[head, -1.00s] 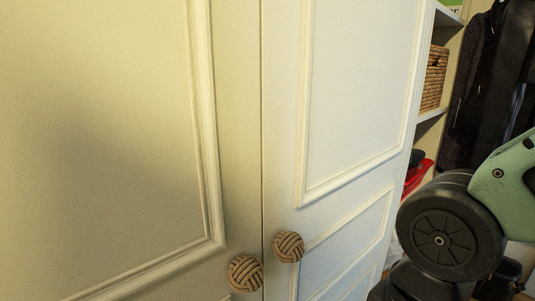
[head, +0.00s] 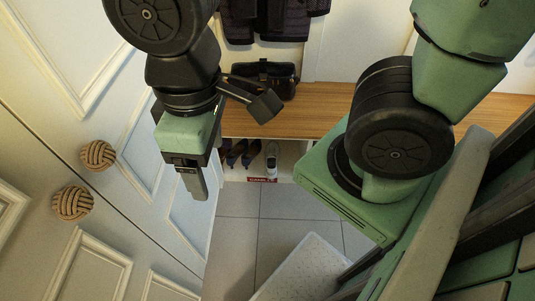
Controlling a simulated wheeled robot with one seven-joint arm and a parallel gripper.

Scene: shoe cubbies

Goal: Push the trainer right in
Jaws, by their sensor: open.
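A white and dark shoe (head: 271,160), which looks like the trainer, sits in the low cubby under the wooden bench in the head view. It is small, and I cannot tell how far in it sits. My gripper (head: 193,185) points down at the left, beside the white cupboard door and nearer to me than the cubbies. It is open and holds nothing that I can see. It is apart from the trainer, which is to its right and beyond it.
Several dark shoes (head: 240,153) stand left of the trainer, above a red label (head: 262,180). A black bag (head: 270,76) is on the bench (head: 315,112), below hanging coats (head: 275,18). Cupboard doors (head: 75,150) with knotted knobs stand close at left. Tiled floor (head: 232,240) is clear beside a white mat (head: 308,268).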

